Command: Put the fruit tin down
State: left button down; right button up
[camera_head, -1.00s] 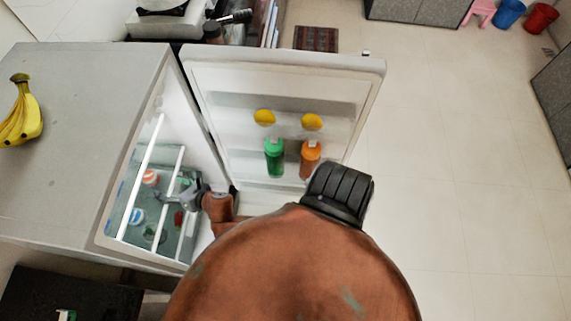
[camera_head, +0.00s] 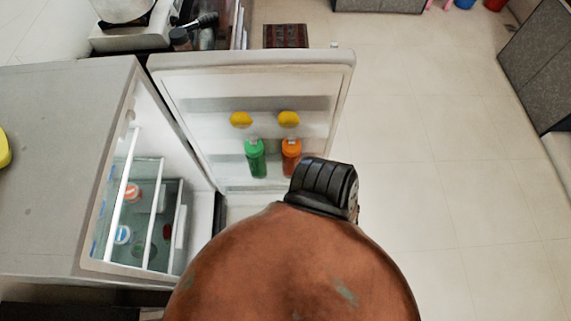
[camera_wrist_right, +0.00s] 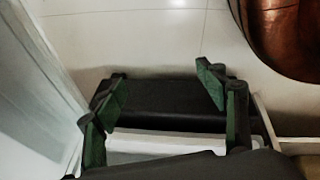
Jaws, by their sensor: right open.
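I cannot pick out the fruit tin for certain. Small containers stand inside the open fridge (camera_head: 150,172) in the head view: one with a red-and-white top (camera_head: 132,191) and one with a blue-and-white top (camera_head: 123,234). A small red item (camera_head: 167,232) is beside them. Labels are too small to read. My right gripper (camera_wrist_right: 160,78) is open and empty in the right wrist view, its green-and-black fingers spread over a dark flat surface. It does not show in the head view. My left gripper is in neither current view.
The fridge door (camera_head: 262,85) stands wide open, holding a green bottle (camera_head: 255,158), an orange bottle (camera_head: 291,157) and two yellow round items. Yellow bananas (camera_head: 4,149) lie on the fridge top at the left edge. The tiled floor (camera_head: 430,160) at right is clear.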

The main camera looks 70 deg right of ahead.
jog(key=s+d+f+m+g, duration=0.1)
jog(key=s+f+m, duration=0.1)
jog(key=s, duration=0.9)
jog(key=s+d+f+m+g, duration=0.2)
jog(key=s+f+m, duration=0.1)
jog(key=s, duration=0.8)
jog(key=shift+f+g, duration=0.3)
jog(key=shift+f, duration=0.4)
